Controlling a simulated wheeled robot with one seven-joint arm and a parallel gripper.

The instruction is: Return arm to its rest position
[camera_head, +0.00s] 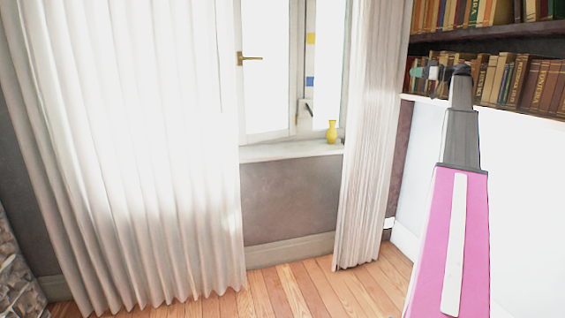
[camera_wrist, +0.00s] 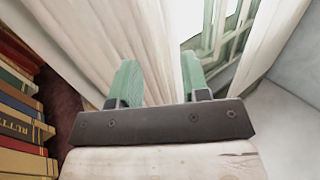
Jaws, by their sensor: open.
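My arm (camera_head: 463,220) shows at the right of the head view, a pink link with a grey upper part reaching up in front of the bookshelf. My gripper (camera_wrist: 160,75) shows in the wrist view with its two green fingers apart and nothing between them. Pale curtain folds and part of the window lie beyond the fingers. In the head view the gripper is small and partly hidden beside the grey tip of the arm, against the row of books. No teapot shows in either view.
Bookshelves (camera_head: 480,37) with several books stand at the right, close to my arm; books (camera_wrist: 22,115) also line the left of the wrist view. White curtains (camera_head: 130,150) flank the window. A yellow vase (camera_head: 331,132) stands on the sill (camera_head: 285,151). The wooden floor (camera_head: 310,288) below is clear.

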